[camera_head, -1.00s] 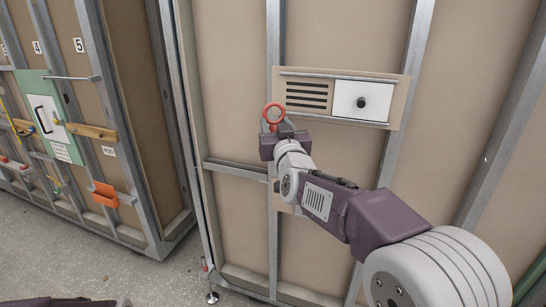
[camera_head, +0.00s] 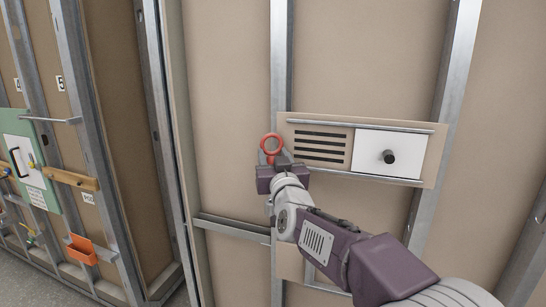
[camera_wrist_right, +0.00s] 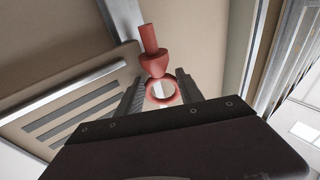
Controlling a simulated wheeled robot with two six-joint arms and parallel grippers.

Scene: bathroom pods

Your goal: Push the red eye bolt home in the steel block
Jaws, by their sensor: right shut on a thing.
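The red eye bolt (camera_head: 271,135) shows as a red ring just above my right gripper (camera_head: 274,157) in the head view, in front of a steel upright. In the right wrist view the ring of the eye bolt (camera_wrist_right: 153,62) is between the two dark fingers of my right gripper (camera_wrist_right: 160,92), which is shut on it. Its shank points away from the gripper, and its end shows against the panel and steel upright. I cannot make out the steel block or a hole apart from the uprights. My left gripper is out of view.
A beige panel (camera_head: 435,165) with a slotted vent (camera_head: 320,146) and a white door with a black knob (camera_head: 389,157) is right of the gripper. Steel uprights and a rail (camera_head: 232,228) frame the wall. An orange bin (camera_head: 81,249) hangs at the left.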

